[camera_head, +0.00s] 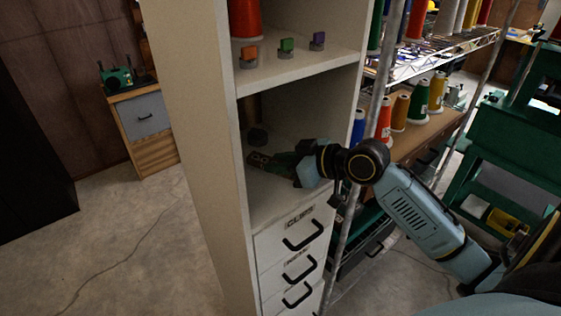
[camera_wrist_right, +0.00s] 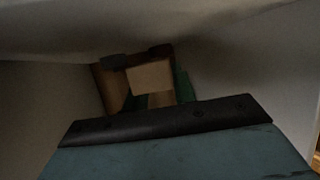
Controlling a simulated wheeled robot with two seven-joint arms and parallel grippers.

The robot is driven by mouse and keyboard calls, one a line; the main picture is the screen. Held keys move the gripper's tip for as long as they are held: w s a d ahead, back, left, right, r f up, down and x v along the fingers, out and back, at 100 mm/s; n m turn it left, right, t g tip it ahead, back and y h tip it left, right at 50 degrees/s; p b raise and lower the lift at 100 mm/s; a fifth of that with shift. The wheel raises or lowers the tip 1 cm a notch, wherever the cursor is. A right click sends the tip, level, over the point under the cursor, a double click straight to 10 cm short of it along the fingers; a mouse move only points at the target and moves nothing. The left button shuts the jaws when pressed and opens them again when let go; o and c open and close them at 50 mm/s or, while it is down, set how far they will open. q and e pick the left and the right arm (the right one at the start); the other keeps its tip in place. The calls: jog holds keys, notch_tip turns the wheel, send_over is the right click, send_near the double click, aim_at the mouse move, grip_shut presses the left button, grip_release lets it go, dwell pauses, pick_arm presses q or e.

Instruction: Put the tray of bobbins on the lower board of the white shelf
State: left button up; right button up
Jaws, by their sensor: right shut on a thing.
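The white shelf (camera_head: 209,150) stands in the middle of the head view. Its lower board (camera_head: 262,205) lies above the labelled drawers. My right arm reaches into the lower compartment from the right. My right gripper (camera_head: 284,162) is shut on a small dark tray (camera_head: 262,160), low over the lower board. Whether the tray touches the board I cannot tell. Small reddish spots show on it; single bobbins are hard to make out. The right wrist view is dark, with a tan and green shape beyond the gripper's body. My left gripper is out of view.
A dark round object (camera_head: 257,136) stands at the back of the lower compartment. The upper board (camera_head: 300,68) holds a red thread cone (camera_head: 245,18) and several small coloured blocks. A wire rack (camera_head: 465,45) with thread cones stands close on the right.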

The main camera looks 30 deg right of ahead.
jog(key=shift+f+b, duration=0.45)
jog(key=shift+f, duration=0.35)
pick_arm(q)
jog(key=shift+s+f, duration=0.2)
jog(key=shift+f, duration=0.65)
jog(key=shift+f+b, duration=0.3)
jog(key=shift+b, duration=0.05)
pick_arm(e)
jog(key=shift+f, duration=0.55)
jog(key=o, duration=1)
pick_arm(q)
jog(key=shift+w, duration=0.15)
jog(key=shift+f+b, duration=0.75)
pick_arm(e)
jog(key=v, duration=1.3)
jog(key=shift+s+d, duration=0.1)
jog(key=shift+s, duration=0.05)
